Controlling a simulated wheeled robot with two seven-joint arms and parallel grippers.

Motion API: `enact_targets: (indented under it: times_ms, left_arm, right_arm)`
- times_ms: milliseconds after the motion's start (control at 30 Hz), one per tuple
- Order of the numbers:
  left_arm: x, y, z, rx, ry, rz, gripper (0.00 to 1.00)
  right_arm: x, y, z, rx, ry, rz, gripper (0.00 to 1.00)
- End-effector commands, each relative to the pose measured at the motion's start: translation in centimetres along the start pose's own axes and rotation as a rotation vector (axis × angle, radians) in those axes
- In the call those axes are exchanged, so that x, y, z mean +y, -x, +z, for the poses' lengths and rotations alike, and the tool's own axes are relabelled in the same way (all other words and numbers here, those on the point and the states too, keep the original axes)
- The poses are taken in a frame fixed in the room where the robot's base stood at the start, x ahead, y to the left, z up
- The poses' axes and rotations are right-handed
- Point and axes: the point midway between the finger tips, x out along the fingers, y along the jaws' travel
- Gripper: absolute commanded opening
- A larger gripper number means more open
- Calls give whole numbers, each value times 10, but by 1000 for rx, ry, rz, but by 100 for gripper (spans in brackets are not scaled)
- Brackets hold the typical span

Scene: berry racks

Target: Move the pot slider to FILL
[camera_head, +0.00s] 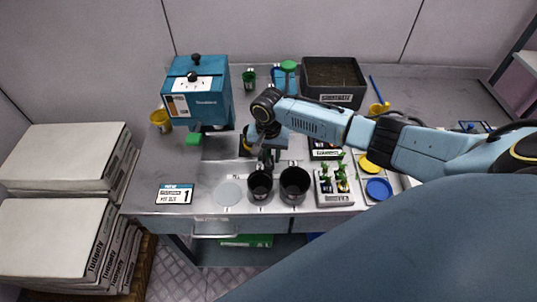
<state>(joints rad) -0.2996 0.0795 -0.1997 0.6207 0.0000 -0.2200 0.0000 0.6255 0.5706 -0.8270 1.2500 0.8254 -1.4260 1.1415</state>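My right arm reaches in from the right over the bench. Its gripper (267,163) points down just behind and above a small black pot (260,190). The fingers are small and dark here, so I cannot tell whether they are open or touch anything. A second black pot (295,188) stands upright to its right, and a pale round disc (229,194) lies to its left. I cannot single out the pot slider or read a FILL mark; the arm and pots may hide part of it. My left gripper is not in view.
A blue machine (198,92) stands at the back left, with a green piece (193,139) below its front. A black substrate bin (334,98) stands at the back. A white seedling tray (334,199) and blue lid (378,189) are right of the pots. White boxes (50,235) are stacked left.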

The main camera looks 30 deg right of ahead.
Motion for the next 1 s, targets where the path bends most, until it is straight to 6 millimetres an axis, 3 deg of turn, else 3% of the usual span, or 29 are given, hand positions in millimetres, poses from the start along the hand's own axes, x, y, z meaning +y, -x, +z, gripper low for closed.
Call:
enact_targets:
  times_ms: [300,600,867,1000]
  left_arm:
    - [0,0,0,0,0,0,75]
    - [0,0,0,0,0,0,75]
    - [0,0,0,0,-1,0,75]
    - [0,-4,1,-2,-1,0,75]
  right_arm:
    - [0,-2,0,0,1,0,36]
    - [0,-2,0,0,1,0,0]
    - [-2,-2,0,0,1,-1,0]
    - [-22,-4,4,-2,17,-7,0]
